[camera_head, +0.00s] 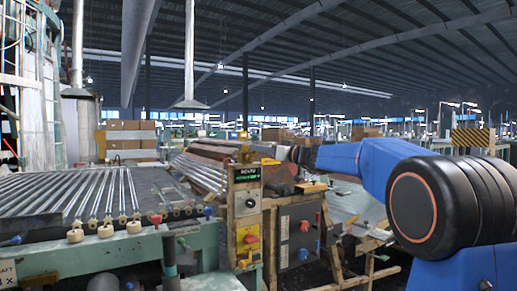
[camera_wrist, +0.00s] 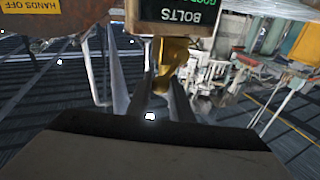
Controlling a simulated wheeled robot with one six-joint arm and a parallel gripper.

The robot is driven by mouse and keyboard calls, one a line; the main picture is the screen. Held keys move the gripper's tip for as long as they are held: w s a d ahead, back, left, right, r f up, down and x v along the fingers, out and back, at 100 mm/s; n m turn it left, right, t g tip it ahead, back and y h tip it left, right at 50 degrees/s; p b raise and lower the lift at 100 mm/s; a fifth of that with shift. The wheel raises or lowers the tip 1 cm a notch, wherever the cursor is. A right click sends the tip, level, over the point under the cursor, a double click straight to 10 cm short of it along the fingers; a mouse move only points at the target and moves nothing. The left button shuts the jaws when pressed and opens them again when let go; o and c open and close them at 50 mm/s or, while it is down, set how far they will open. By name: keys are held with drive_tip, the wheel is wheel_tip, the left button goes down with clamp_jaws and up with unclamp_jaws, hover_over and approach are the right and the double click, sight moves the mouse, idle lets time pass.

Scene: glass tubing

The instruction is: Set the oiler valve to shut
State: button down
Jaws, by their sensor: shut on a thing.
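The oiler valve is a small brass-yellow fitting on top of the control box, seen in the head view (camera_head: 244,153). In the wrist view it shows as a brass piece (camera_wrist: 173,62) close in front of the fingers, just below the upside-down display. My gripper (camera_wrist: 162,84) has its two grey fingers reaching to the valve, one on each side of its lower part, and is shut on it. In the head view my gripper comes in from the right, level with the valve. The fingers partly hide the valve, and I cannot tell its handle's setting.
The control box (camera_head: 247,211) carries a green-lettered display (camera_head: 247,174), a dial and a red knob. A roller bed of glass tubes (camera_head: 90,195) lies to the left. A grey cabinet (camera_head: 300,232) with a red switch stands at the right, below my arm.

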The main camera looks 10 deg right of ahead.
drive_tip(key=shift+w+d+f+m+t+h, duration=0.2)
drive_tip(key=shift+f+m+t, duration=0.5)
drive_tip(key=shift+m, duration=1.15)
drive_tip(key=shift+s+d+f+m+t+h, duration=0.1)
drive_tip(key=shift+d+f+m+t+h, duration=0.4)
drive_tip(key=shift+m, duration=1.4)
drive_tip(key=shift+w+d+f+m+t, duration=0.15)
drive_tip(key=shift+f+m+t, duration=0.65)
drive_tip(key=shift+m, duration=1.05)
drive_tip(key=c, duration=1.6)
unclamp_jaws()
drive_tip(key=shift+o, duration=0.2)
drive_tip(key=shift+r, duration=0.1)
